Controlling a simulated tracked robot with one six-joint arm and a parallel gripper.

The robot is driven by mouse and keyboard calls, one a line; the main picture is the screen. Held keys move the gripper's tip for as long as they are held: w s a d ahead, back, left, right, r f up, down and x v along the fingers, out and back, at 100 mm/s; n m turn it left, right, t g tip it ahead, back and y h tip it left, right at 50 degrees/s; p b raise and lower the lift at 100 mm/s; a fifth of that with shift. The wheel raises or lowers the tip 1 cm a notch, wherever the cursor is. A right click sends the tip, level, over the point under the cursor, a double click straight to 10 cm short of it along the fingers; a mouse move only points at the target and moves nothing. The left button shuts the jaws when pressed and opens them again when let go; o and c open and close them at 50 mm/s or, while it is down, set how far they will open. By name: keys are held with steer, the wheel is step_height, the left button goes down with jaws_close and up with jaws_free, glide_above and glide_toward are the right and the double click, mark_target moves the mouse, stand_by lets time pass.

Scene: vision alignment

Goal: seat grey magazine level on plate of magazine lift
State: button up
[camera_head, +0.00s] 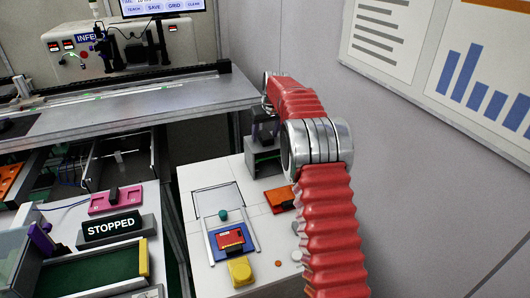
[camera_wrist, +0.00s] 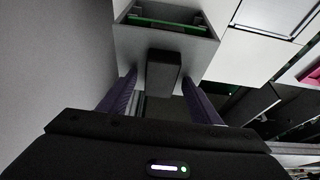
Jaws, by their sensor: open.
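The grey magazine (camera_head: 264,161) stands at the back right of the white worktop in the head view, partly behind my red arm, with a green strip inside. In the wrist view the grey magazine (camera_wrist: 205,50) fills the top middle, open on one side with green boards inside. A dark grey handle block (camera_wrist: 163,72) projects from it toward the camera. My gripper (camera_wrist: 160,82) is open, its two purple fingers on either side of the handle with gaps visible. In the head view my gripper (camera_head: 263,117) is small and dark above the magazine. I cannot make out the lift plate.
A blue-framed fixture (camera_head: 231,239) and a yellow button (camera_head: 240,272) are nearer. A wall rises close on the right. A long grey bench (camera_head: 120,112) stands behind. A sign (camera_head: 113,228) reads STOPPED.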

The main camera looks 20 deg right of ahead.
steer(key=shift+c, duration=0.2)
jaws_close()
steer(key=shift+r, duration=0.15)
stand_by(0.6)
